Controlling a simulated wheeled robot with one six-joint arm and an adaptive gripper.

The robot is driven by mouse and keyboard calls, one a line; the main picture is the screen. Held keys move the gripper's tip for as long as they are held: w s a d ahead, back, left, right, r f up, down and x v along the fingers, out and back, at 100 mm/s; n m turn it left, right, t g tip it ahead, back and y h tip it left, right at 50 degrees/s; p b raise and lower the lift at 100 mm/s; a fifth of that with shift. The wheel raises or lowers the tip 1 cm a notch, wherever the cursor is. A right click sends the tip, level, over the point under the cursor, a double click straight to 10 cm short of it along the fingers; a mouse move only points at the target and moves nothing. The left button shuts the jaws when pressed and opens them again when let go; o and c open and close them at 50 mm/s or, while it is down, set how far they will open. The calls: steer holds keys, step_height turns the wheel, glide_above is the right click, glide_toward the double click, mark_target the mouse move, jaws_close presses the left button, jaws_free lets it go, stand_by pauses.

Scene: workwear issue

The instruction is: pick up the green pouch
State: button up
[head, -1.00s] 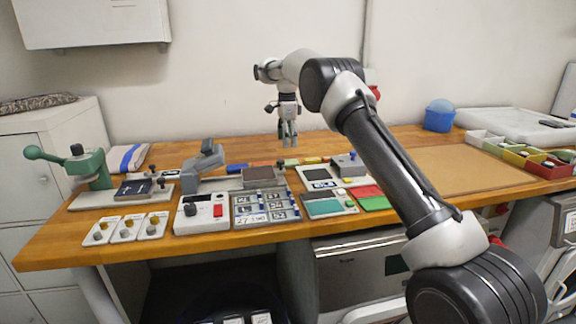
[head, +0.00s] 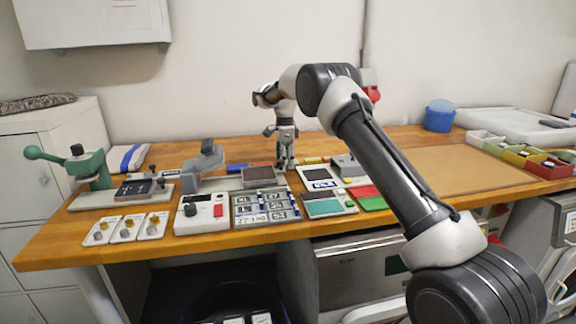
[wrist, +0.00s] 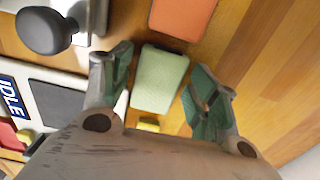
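The green pouch (wrist: 160,80) is a pale green, rounded rectangular piece in the wrist view. It lies on the wooden bench between the two spread fingers of my gripper (wrist: 161,76), with a gap on each side, wider on the right. My gripper is open and holds nothing. In the head view my gripper (head: 285,165) points down low over the back middle of the bench. I cannot make out the pouch there; the gripper seems to hide it.
An orange piece (wrist: 183,14) lies just beyond the pouch, and a small yellow piece (wrist: 148,124) is near it. A device marked IDLE (wrist: 55,98) and a dark round knob (wrist: 45,30) are on the left. Bare wood (wrist: 265,70) lies to the right.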

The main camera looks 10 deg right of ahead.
steer(key=c, duration=0.6)
steer(key=shift+c, duration=0.2)
